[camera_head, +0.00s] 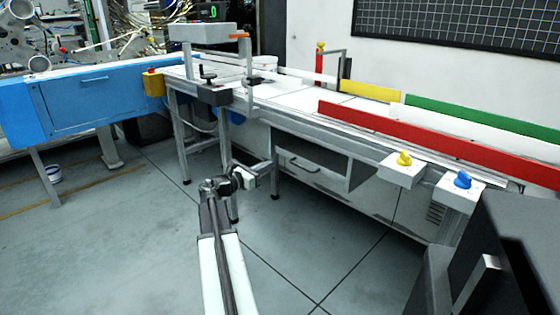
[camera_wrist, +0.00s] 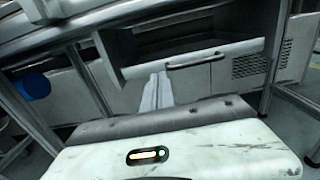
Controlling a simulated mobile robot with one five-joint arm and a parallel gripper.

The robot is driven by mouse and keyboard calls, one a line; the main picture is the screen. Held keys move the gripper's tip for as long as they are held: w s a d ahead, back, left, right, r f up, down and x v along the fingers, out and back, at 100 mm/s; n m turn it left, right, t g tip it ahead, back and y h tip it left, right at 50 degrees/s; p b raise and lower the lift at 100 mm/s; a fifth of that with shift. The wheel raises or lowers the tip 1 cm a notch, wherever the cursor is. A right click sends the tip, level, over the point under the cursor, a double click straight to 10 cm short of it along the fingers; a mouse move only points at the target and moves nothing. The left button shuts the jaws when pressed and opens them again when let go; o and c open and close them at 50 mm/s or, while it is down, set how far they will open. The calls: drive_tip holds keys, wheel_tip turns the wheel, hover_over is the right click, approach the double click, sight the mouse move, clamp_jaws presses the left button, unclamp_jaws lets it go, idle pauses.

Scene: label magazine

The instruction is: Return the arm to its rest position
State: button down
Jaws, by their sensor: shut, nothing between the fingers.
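My arm reaches out from the bottom of the head view over open floor, bent at the elbow. My gripper (camera_head: 252,178) is small there, in front of the conveyor table's legs and lower cabinet. In the wrist view my gripper (camera_wrist: 157,92) shows two pale fingers close together, shut and empty. They point toward the cabinet drawer (camera_wrist: 195,60), which looks apart from them.
The long conveyor table (camera_head: 300,100) has red (camera_head: 430,140), yellow (camera_head: 371,90) and green (camera_head: 480,119) guides. Yellow (camera_head: 404,159) and blue (camera_head: 463,180) knobs stand at its front edge. A blue machine (camera_head: 85,100) is at left. The floor (camera_head: 120,245) at left is clear.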

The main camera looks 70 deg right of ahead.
drive_tip(key=v, duration=0.3)
